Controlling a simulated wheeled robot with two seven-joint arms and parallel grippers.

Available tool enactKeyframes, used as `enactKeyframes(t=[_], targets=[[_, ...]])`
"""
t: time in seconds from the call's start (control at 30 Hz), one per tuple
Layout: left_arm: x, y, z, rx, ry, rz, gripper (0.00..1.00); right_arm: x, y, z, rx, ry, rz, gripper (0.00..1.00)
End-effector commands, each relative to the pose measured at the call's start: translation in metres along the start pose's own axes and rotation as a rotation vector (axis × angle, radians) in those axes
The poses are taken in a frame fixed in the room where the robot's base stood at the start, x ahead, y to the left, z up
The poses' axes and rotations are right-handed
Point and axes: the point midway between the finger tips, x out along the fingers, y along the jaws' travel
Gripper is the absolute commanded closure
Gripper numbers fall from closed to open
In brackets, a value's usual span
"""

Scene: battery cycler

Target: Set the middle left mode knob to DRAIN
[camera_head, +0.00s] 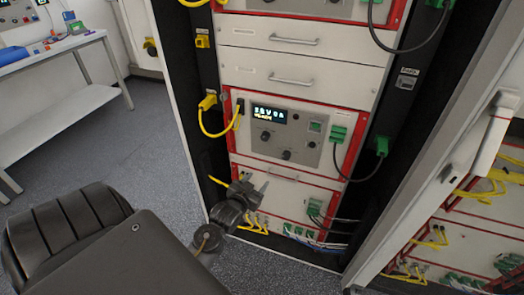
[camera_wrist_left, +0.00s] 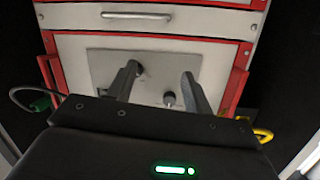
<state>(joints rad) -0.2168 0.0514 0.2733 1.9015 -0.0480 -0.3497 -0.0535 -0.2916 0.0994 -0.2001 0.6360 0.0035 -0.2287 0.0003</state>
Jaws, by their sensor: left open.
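The middle left unit (camera_head: 300,125) is a grey panel in a red frame with a lit display (camera_head: 268,113). Below the display is a dark round knob (camera_head: 265,135), with a second knob (camera_head: 286,154) lower and to the right. Their labels and pointer settings are too small to read, so I cannot tell which is the mode knob. My left gripper (camera_head: 254,183) is in front of the unit's lower part. In the left wrist view the gripper (camera_wrist_left: 163,88) is open and empty, and a dark knob (camera_wrist_left: 169,98) shows between its fingers, apart from them. My right gripper is not in view.
A yellow cable (camera_head: 215,132) hangs left of the unit, and a green plug with a black cable (camera_head: 381,146) hangs at its right. A drawer with a handle (camera_head: 292,80) is above. A cabinet door edge (camera_head: 440,170) stands at right. A white bench (camera_head: 60,48) is far left.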

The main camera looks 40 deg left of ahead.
Motion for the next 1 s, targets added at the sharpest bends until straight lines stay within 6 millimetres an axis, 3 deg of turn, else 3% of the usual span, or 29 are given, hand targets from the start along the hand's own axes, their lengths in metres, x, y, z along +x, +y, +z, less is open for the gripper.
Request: enactKeyframes(t=[0.03,0.1,0.23,0.4,0.53,1.0], targets=[[-0.004,-0.011,-0.025,0.004,0.066,-0.026,0.49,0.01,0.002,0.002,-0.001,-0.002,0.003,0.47],[-0.011,-0.024,-0.054,0.011,0.13,-0.054,0.49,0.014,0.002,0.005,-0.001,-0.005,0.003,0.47],[-0.022,-0.037,-0.083,0.02,0.194,-0.083,0.49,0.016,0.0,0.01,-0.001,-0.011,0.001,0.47],[-0.024,-0.039,-0.091,0.022,0.208,-0.09,0.49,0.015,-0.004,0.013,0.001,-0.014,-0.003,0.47],[-0.014,-0.04,-0.094,0.021,0.209,-0.089,0.49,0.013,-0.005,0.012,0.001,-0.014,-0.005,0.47],[0.064,-0.047,-0.11,0.02,0.207,-0.089,0.49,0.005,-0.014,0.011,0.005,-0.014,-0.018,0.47]])
